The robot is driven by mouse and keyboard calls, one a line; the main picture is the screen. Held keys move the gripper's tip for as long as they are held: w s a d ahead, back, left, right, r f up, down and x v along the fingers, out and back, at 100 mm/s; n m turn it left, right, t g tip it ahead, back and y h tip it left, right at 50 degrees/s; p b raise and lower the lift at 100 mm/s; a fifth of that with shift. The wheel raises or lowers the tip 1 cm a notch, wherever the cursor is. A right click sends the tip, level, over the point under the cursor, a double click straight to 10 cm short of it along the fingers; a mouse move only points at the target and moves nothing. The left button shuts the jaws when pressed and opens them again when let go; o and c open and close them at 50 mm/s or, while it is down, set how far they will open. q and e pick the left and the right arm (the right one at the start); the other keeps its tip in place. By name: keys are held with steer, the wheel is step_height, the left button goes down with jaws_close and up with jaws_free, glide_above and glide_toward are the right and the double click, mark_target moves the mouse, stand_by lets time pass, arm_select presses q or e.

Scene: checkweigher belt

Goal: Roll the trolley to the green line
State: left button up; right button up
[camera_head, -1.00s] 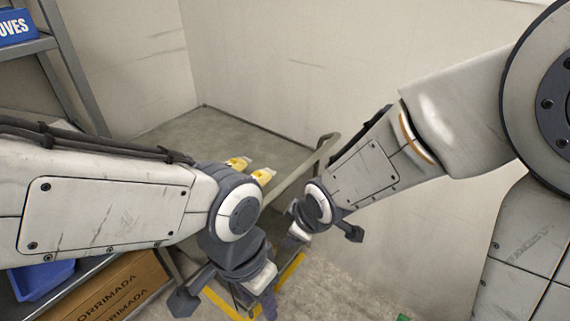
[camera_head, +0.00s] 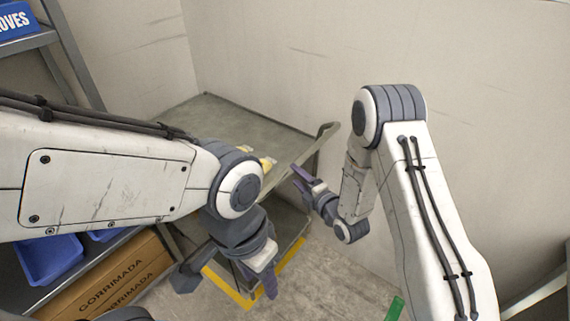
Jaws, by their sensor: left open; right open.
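The trolley (camera_head: 197,118) stands against the back walls, with a grey top deck, a push handle (camera_head: 328,131) on its right side and a lower deck with a yellow edge (camera_head: 292,252). A small part of the green line (camera_head: 394,309) shows on the floor at the bottom right. My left gripper (camera_head: 269,284) is open and appears in front of the trolley's lower part; contact cannot be told. My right gripper (camera_head: 299,180) is open and empty, close below the handle in the picture and not closed on it. My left arm hides the trolley's front left.
Small yellow items (camera_head: 266,162) lie on the trolley's top deck. At the left is a metal rack (camera_head: 72,55) with blue bins (camera_head: 48,262) and a cardboard box (camera_head: 120,276). Walls close off the back and right. Bare floor (camera_head: 345,280) lies right of the trolley.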

steer(key=p+x, duration=0.1)
steer(key=x, duration=0.7)
steer(key=shift+p, duration=0.35)
jaws_close()
stand_by(1.0)
